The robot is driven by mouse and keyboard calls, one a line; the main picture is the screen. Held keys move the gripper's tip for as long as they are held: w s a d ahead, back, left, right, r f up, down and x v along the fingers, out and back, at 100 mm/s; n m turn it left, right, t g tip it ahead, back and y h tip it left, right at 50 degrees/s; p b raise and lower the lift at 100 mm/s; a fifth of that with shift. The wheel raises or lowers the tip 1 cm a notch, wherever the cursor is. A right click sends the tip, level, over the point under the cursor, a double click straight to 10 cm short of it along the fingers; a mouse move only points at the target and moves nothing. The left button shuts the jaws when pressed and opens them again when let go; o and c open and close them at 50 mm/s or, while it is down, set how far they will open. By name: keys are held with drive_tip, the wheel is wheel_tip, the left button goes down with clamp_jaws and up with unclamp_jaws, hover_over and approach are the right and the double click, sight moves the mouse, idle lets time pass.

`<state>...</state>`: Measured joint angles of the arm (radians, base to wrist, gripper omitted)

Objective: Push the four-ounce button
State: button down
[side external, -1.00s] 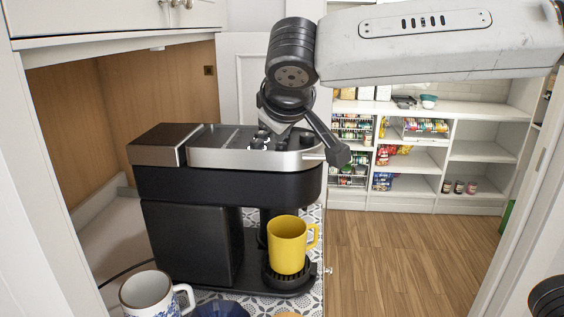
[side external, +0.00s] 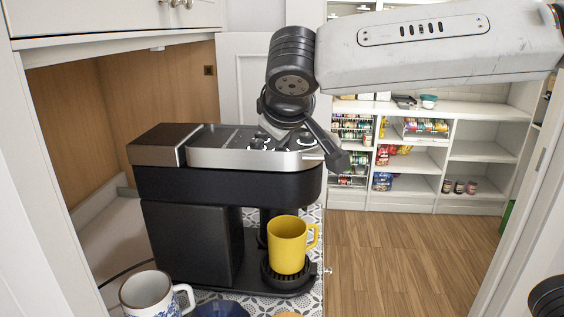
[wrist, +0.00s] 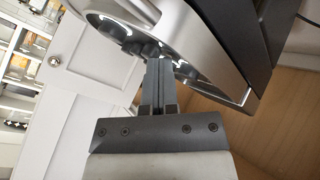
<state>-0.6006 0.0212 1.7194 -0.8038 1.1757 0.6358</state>
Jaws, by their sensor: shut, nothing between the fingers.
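The coffee machine (side external: 235,184) is black with a silver band, and control buttons sit on its top. Several round buttons with pale rings (side external: 306,140) show there in the side view. In the wrist view, ringed buttons (wrist: 186,66) lie along the machine's head, some close to the fingertips. I cannot read which is the four-ounce button. My gripper (wrist: 158,62) is shut and empty, its fingers together at the button area. In the side view it reaches down over the machine top, and its tips are hard to make out. I cannot tell whether they touch a button.
A yellow mug (side external: 287,247) stands under the spout on the drip tray. A white patterned mug (side external: 147,293) is at the front left, beside a blue dish (side external: 219,309). Cabinet walls enclose the left side. Open floor and shelves (side external: 425,160) lie right.

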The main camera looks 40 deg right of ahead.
sight(282, 150)
drive_tip(key=shift+f, duration=0.2)
drive_tip(key=shift+r, duration=0.2)
idle(0.5)
drive_tip(key=shift+r, duration=1.05)
drive_tip(key=shift+r, duration=0.1)
drive_tip(key=shift+r, duration=2.4)
